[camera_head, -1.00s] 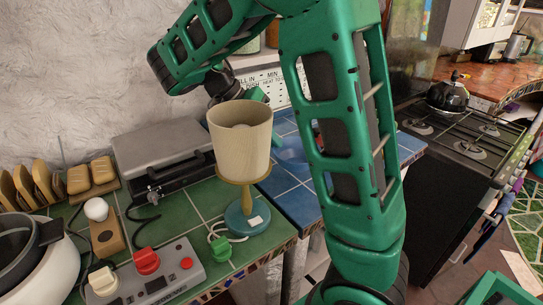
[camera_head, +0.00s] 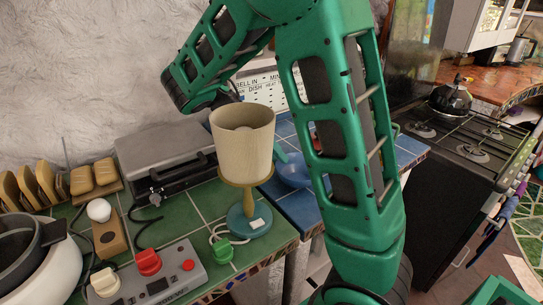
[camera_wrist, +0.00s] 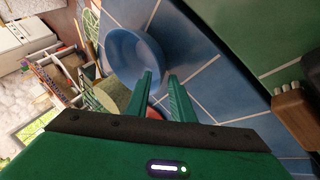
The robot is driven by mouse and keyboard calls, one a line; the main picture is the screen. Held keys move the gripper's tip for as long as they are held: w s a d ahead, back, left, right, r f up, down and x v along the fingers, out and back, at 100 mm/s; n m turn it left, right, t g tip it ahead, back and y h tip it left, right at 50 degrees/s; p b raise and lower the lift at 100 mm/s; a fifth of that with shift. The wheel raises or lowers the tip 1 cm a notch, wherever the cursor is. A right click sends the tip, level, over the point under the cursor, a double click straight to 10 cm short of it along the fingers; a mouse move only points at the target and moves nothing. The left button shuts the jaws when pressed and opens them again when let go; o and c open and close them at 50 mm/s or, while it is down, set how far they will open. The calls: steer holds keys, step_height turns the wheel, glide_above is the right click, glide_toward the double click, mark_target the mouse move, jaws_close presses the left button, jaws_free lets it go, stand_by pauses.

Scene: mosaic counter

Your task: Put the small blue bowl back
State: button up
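The small blue bowl (camera_head: 293,171) sits on the blue tiles of the counter, behind the lamp and partly hidden by my arm. In the wrist view the bowl (camera_wrist: 128,52) lies just ahead of my fingertips. My gripper (camera_wrist: 160,75) is open and empty, with a clear gap between its two green fingers. The left finger overlaps the bowl's rim in the picture, and the right finger is over bare blue tile. I cannot tell whether the fingers touch the bowl. In the head view a green fingertip shows beside the bowl, and the rest of the gripper is hidden by the lamp.
A lamp (camera_head: 242,140) with a beige shade stands close in front of the bowl. A grey case (camera_head: 170,160) lies left of it. A control box (camera_head: 150,278) is at the front. In the wrist view, a green cylindrical thing (camera_wrist: 108,95) stands beside the bowl.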

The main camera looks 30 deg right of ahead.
steer(key=v, duration=1.2)
steer(key=n+y, duration=0.1)
steer(key=y, duration=0.1)
glide_above(290, 172)
steer(key=s+d+f+n+y, duration=0.1)
steer(key=s+d+f, duration=0.1)
steer(key=s+d, duration=0.25)
steer(key=s+a+f+n+t+y, duration=0.1)
steer(key=s+a+f+y, duration=0.1)
steer(key=s, duration=0.6)
steer(key=s+a+f+n+t+y, duration=0.1)
steer(key=s+a+f+n+t, duration=0.1)
steer(key=s+f, duration=0.3)
steer(key=s, duration=0.2)
steer(key=shift+s+a+y, duration=0.4)
steer(key=shift+f, duration=0.1)
